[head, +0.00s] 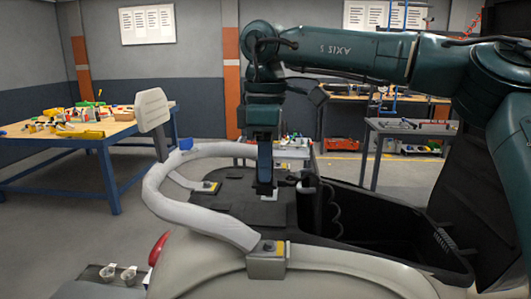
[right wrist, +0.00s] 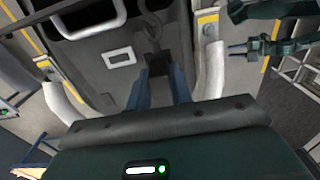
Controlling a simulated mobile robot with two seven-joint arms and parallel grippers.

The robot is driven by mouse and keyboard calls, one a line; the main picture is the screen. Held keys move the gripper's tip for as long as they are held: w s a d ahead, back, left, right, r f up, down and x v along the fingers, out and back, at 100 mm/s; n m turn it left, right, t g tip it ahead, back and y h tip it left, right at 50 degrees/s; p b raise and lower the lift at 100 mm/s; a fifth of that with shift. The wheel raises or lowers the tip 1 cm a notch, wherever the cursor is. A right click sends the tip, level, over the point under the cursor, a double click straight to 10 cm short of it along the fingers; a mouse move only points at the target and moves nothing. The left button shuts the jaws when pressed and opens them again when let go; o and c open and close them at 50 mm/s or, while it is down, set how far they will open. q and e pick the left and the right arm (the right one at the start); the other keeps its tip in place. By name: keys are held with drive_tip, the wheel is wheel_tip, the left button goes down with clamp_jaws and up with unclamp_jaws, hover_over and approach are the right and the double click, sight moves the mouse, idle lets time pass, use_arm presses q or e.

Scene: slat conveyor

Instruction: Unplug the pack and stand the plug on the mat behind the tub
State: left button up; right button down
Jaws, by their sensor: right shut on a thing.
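My right gripper (head: 265,190) points straight down, low over the machine's dark deck. In the right wrist view its blue fingers (right wrist: 159,92) are shut on a small dark piece, apparently the plug (right wrist: 157,64); I cannot tell if it is seated in something. The black tub (head: 385,210) stands to the right of the gripper, with a dark coiled cable (head: 334,212) at its left end. Flat dark mat-like surface (head: 235,205) lies left of the gripper. I cannot make out the pack separately. My left gripper (right wrist: 250,46) shows only in the right wrist view; its jaws are unclear.
A pale curved tube (head: 155,190) loops around the deck's left side, ending at yellow-topped latches (head: 267,247). A grey backrest (head: 153,110) rises at the left. A small dark tray with cups (head: 118,277) sits at the lower left. A wooden bench (head: 75,130) stands beyond.

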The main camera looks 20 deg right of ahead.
use_arm(q)
drive_tip(key=shift+w+d+f+b, duration=0.1)
drive_tip(key=shift+d+b, duration=0.05)
drive_tip(key=shift+b, duration=0.15)
use_arm(e)
drive_tip(key=shift+f, duration=0.95)
use_arm(q)
drive_tip(key=shift+f+b, duration=0.6)
drive_tip(key=shift+b, duration=0.05)
use_arm(e)
drive_tip(key=shift+f, duration=1.15)
drive_tip(key=c, duration=1.2)
unclamp_jaws()
drive_tip(key=shift+o, duration=0.2)
wheel_tip(320, 180, up, 7)
drive_tip(key=p, duration=0.3)
drive_tip(key=shift+r+p, duration=0.2)
drive_tip(key=shift+p, duration=0.15)
wheel_tip(320, 180, up, 4)
drive_tip(key=p, duration=0.3)
drive_tip(key=shift+r, duration=0.15)
use_arm(q)
drive_tip(key=shift+s+a+r+g+y+p, duration=0.2)
drive_tip(key=shift+a+r, duration=0.2)
drive_tip(key=shift+r, duration=0.3)
drive_tip(key=shift+s+a+r+g+y+p, duration=0.1)
drive_tip(key=shift+s+a+r+g+y, duration=0.1)
drive_tip(key=shift+a+r, duration=0.35)
use_arm(e)
drive_tip(key=shift+r, duration=0.75)
